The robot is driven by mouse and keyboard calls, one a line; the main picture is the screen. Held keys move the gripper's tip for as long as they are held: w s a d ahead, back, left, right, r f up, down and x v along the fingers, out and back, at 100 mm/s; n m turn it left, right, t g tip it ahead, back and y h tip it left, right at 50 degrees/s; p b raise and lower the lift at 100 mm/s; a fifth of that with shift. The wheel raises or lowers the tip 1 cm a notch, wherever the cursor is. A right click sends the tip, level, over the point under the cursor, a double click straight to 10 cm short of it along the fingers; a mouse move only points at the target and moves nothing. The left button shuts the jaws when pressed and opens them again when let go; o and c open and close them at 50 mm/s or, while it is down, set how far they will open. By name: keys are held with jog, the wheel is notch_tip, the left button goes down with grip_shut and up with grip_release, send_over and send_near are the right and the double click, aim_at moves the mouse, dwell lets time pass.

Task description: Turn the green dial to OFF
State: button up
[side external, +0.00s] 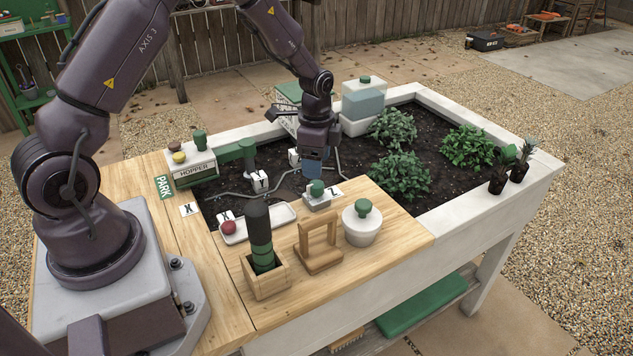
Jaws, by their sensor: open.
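A small green knob (317,187) stands on a grey base on the front wooden deck of the raised bed; it looks like the green dial. Its pointer direction and any OFF mark are too small to read. My gripper (313,171) points down just above and behind this knob in the picture, with its bluish fingers low over the soil edge. The jaws are open and nothing shows between them. I cannot tell whether the fingers touch the knob.
A white jar (362,228) with a green lid knob, a wooden handle block (318,247) and a dark green-banded tool in a wooden holder (265,281) stand close by. A white tray (283,212) holds a red ball (228,228). Plants fill the right of the bed.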

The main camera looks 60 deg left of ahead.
aim_at(317, 183)
notch_tip(317, 183, down, 6)
jog(key=shift+f, duration=0.1)
jog(key=shift+c, duration=0.4)
jog(key=c, duration=0.8)
jog(key=shift+c, duration=0.2)
